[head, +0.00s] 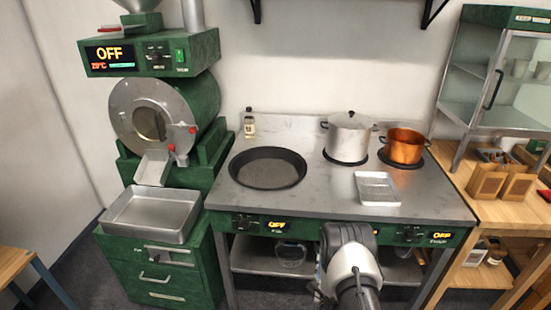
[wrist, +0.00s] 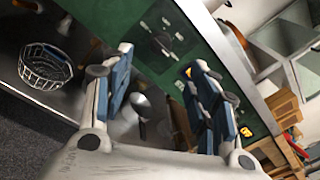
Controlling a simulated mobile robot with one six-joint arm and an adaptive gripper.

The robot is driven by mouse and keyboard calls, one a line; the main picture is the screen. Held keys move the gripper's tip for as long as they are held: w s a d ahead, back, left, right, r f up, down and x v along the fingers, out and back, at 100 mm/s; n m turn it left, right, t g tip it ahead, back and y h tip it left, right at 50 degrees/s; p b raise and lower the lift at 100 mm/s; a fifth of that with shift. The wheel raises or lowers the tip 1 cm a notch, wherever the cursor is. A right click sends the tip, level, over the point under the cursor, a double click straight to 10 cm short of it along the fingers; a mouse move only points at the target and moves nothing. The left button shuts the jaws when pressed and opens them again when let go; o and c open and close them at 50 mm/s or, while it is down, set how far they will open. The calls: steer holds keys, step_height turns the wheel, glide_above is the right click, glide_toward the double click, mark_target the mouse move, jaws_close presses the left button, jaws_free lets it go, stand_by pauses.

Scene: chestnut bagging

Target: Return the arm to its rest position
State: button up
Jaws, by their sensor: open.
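My gripper (wrist: 161,58) is open and empty in the wrist view, its two blue-padded fingers apart in front of the green front panel of the stove. In the head view my arm (head: 350,262) shows at the bottom centre, in front of the stove counter's front edge. The fingers cannot be made out there.
The stove counter (head: 325,192) holds a dark pan (head: 268,168), a silver pot (head: 349,135), a copper pot (head: 404,146) and a small metal tray (head: 377,188). A roaster (head: 150,120) stands left. A wire basket (wrist: 46,66) sits on the lower shelf. A wooden table (head: 500,205) stands right.

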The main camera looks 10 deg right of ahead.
steer(key=w+a+r+n+g+y, duration=0.25)
steer(key=w+r+n, duration=0.45)
steer(key=r, duration=0.5)
steer(key=s+a+r+n+g+y, duration=0.1)
steer(key=s+a+r+n+g, duration=0.15)
steer(key=r+n, duration=0.35)
steer(key=s+a+r+n+g+y, duration=0.1)
steer(key=s+a+r+n+y, duration=0.2)
steer(key=r, duration=0.5)
steer(key=s+a+r+n+g, duration=0.2)
steer(key=s+n, duration=0.4)
steer(key=s, duration=0.5)
steer(key=s+a+r+n+g, duration=0.2)
steer(key=s+n, duration=0.3)
steer(key=s, duration=0.7)
steer(key=s+a+r+n+g, duration=0.2)
steer(key=s+n, duration=0.4)
steer(key=s, duration=0.6)
step_height(320, 180, up, 2)
steer(key=shift+a+r+n, duration=0.1)
steer(key=shift+a+n, duration=0.2)
steer(key=shift+a, duration=0.15)
